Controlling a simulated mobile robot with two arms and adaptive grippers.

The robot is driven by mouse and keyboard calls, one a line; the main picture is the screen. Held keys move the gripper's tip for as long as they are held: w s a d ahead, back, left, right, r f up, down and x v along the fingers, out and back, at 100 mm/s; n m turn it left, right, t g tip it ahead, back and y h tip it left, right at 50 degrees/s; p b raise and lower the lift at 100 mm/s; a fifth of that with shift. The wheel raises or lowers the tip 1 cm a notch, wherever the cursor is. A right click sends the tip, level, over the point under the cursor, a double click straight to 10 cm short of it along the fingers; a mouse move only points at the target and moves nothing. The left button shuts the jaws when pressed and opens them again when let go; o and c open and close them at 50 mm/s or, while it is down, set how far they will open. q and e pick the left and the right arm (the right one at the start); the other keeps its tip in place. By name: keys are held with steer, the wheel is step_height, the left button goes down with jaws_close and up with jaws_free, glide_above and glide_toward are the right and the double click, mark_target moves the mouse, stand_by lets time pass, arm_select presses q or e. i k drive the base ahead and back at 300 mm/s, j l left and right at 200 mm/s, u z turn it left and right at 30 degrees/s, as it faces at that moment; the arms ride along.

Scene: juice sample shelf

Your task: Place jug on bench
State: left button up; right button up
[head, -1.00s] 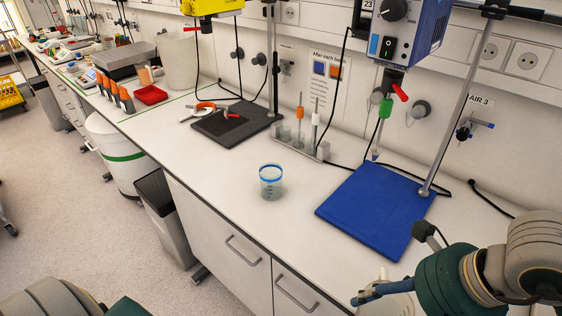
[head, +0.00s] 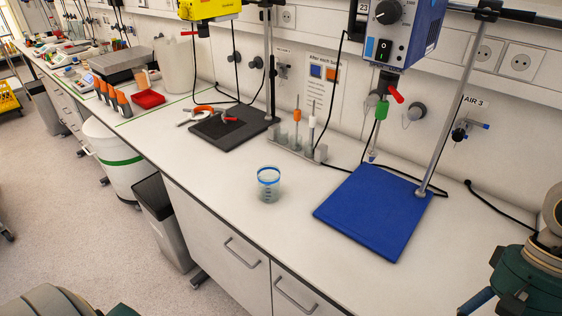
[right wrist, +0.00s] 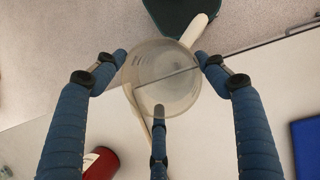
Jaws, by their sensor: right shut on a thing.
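The jug (right wrist: 165,85) is a pale translucent round vessel, seen from above in the right wrist view. My right gripper (right wrist: 161,62) has its blue fingers around it and is shut on it. The jug is over the front edge of the bench, with floor showing past that edge. The bench (head: 335,235) is a long white worktop in the head view. In the head view only part of my right arm shows at the lower right edge; the jug is out of that frame. My left gripper is not in view.
A clear beaker with a blue rim (head: 268,185) stands on the bench near its front edge. A blue stand base (head: 375,215) lies right of it. A rack with probes (head: 298,145) stands behind. In the right wrist view, a red object (right wrist: 102,163) lies lower left.

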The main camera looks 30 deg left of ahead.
mark_target(307, 176)
steer(key=j+z, duration=0.25)
steer(key=j, duration=1.4)
steer(key=i+j+z, duration=0.1)
steer(key=i+j, duration=0.5)
steer(key=j, duration=0.1)
